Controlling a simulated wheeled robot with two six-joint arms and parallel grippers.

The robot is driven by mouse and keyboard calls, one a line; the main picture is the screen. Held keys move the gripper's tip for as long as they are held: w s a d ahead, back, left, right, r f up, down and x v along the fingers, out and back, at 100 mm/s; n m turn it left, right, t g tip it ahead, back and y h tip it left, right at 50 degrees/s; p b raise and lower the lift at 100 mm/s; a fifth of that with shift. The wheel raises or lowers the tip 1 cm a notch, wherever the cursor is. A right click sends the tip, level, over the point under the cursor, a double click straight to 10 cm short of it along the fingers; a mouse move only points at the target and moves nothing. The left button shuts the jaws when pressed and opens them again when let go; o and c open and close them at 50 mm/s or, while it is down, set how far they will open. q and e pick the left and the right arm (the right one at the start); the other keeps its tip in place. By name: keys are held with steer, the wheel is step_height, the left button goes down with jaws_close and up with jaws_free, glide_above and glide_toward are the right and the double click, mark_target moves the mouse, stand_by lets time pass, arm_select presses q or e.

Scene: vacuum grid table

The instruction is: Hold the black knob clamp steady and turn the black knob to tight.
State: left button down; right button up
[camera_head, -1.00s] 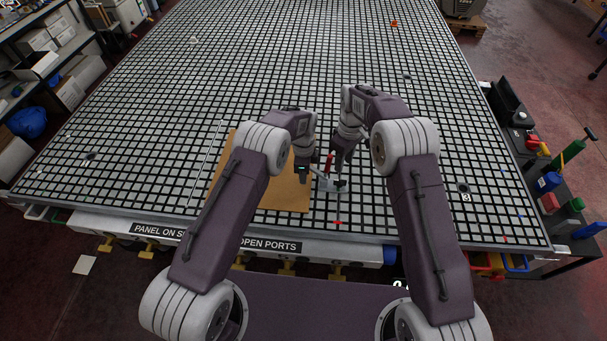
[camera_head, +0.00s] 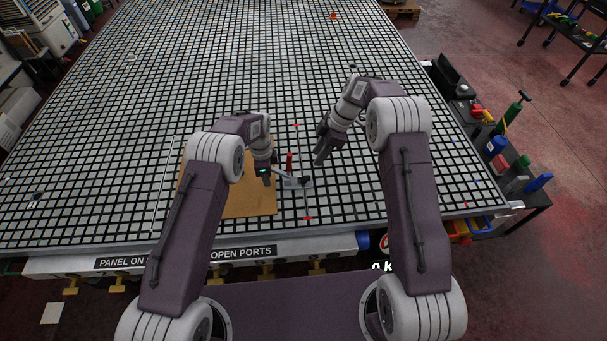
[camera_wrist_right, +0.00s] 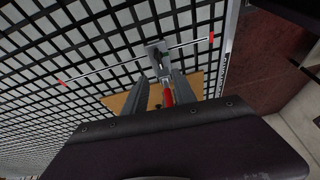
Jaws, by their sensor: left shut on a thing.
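The black knob clamp (camera_head: 297,184) is a small grey fixture at the right edge of a brown panel (camera_head: 240,200). A red upright handle (camera_head: 289,160) stands beside it. The dark knob (camera_head: 306,181) shows on its right part. My left gripper (camera_head: 265,180) is shut on the clamp's left end; its fingertips hide the grip. My right gripper (camera_head: 318,161) is above and right of the clamp, apart from it. In the right wrist view its fingers (camera_wrist_right: 158,88) are spread and empty, with the grey clamp (camera_wrist_right: 158,52) and red handle (camera_wrist_right: 168,98) beyond.
A thin bar with red ends (camera_wrist_right: 110,70) runs by the clamp on the black-and-white grid table (camera_head: 350,195). The grid right of and behind the clamp is mostly clear. A side cart with bottles (camera_head: 500,160) stands off the table's right edge.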

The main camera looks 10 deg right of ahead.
mark_target(304, 177)
steer(key=shift+n, duration=0.3)
steer(key=x, duration=1.1)
steer(key=shift+a+f, duration=0.25)
steer(key=shift+f, duration=0.05)
jaws_close()
